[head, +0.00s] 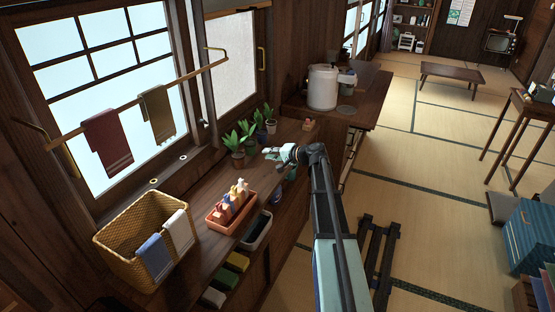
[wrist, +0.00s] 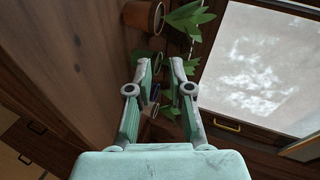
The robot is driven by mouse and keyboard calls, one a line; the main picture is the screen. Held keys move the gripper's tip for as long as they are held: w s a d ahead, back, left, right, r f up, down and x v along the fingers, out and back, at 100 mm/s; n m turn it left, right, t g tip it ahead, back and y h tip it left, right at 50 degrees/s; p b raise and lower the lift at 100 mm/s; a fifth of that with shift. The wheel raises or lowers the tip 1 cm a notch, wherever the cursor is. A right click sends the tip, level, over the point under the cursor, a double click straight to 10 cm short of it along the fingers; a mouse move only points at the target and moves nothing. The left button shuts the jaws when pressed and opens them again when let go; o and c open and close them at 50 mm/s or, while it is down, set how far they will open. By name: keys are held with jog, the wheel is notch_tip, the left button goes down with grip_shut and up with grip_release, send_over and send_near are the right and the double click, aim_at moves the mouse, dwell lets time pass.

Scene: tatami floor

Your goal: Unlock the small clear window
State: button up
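A narrow window (head: 231,62) with a pale, slightly mottled pane stands beyond the large multi-pane window (head: 92,80) in the head view. A brass handle (head: 261,58) sits on its right frame. In the wrist view, a mottled bright pane (wrist: 260,65) fills the upper right, with a brass handle (wrist: 227,124) on the wood frame. I cannot tell which window is the small clear one, and no lock is clear. My gripper (head: 270,154) is low over the counter, right of the potted plants. Its fingers (wrist: 160,75) are apart and empty, with leaves beyond them.
Several potted plants (head: 236,148) stand close to my gripper. A red tray of bottles (head: 231,212) and a wicker basket (head: 128,243) lie on the counter. A towel rail (head: 140,98) crosses the large window. A white cooker (head: 322,88) stands beyond.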

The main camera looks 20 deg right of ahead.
jog(key=d+f, duration=0.2)
jog(key=shift+s+d+b, duration=0.1)
jog(key=shift+d+b, duration=0.2)
jog(key=shift+d, duration=0.1)
